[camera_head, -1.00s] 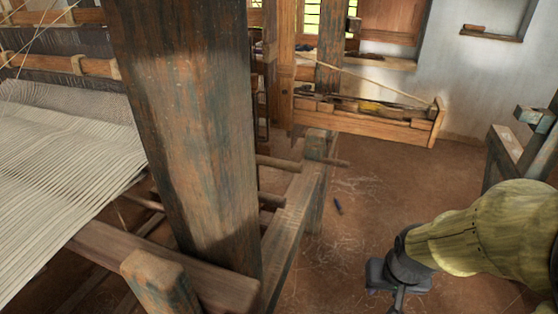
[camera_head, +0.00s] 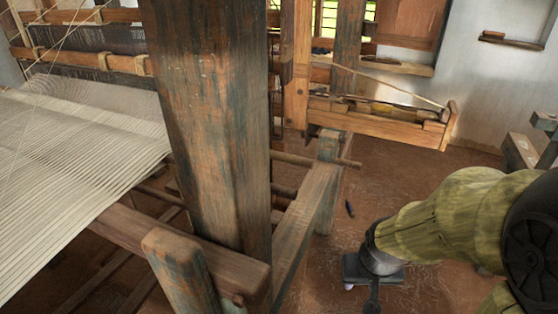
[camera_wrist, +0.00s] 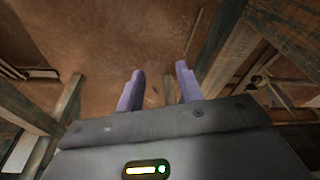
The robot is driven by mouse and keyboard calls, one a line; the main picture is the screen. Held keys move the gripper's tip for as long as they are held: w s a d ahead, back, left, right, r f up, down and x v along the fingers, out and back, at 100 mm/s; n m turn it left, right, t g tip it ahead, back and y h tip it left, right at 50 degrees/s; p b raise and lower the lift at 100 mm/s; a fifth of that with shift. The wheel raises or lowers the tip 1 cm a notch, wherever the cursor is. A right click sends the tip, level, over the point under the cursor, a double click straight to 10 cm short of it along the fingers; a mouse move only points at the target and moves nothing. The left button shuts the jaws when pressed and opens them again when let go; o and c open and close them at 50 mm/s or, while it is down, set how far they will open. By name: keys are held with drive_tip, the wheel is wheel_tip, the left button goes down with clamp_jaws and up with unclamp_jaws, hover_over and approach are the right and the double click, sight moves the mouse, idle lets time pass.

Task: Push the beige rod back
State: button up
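A long tan-beige rod (camera_head: 312,160) runs roughly level from behind the big wooden post and sticks out past the loom's right-hand frame post. A second, darker rod end (camera_head: 284,192) shows lower down. My gripper (camera_head: 362,284) is at the lower right of the head view, pointing down over the floor, to the right of the loom frame and apart from the rod. In the wrist view my gripper (camera_wrist: 160,68) has two purple fingers spread apart with nothing between them. I cannot tell for certain which thing in the wrist view is the beige rod.
The thick post (camera_head: 208,120) hides part of the loom. White warp threads (camera_head: 75,135) stretch at left. A side beam (camera_head: 305,215) lies between post and gripper. A wooden tray (camera_head: 375,122) with a thin pale stick stands behind.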

drive_tip(key=shift+o, duration=0.5)
drive_tip(key=w+d+r+n+t+y+p, duration=0.2)
drive_tip(key=w+r+n+t+p, duration=0.15)
drive_tip(key=w, duration=0.55)
drive_tip(key=w+d+r+n+t+y+p, duration=0.1)
drive_tip(key=w+r+n+t+p, duration=0.3)
drive_tip(key=w, duration=0.5)
drive_tip(key=s+a+r+n+g+y+p, duration=0.2)
drive_tip(key=s+r+n+g+y+p, duration=0.2)
drive_tip(key=r+n+y+p, duration=0.4)
wheel_tip(320, 180, up, 2)
drive_tip(key=s+y, duration=0.1)
drive_tip(key=y, duration=0.5)
drive_tip(key=shift+a+r+n+p, duration=0.2)
drive_tip(key=shift+a+n+p, duration=0.05)
drive_tip(key=shift+n+p, duration=0.1)
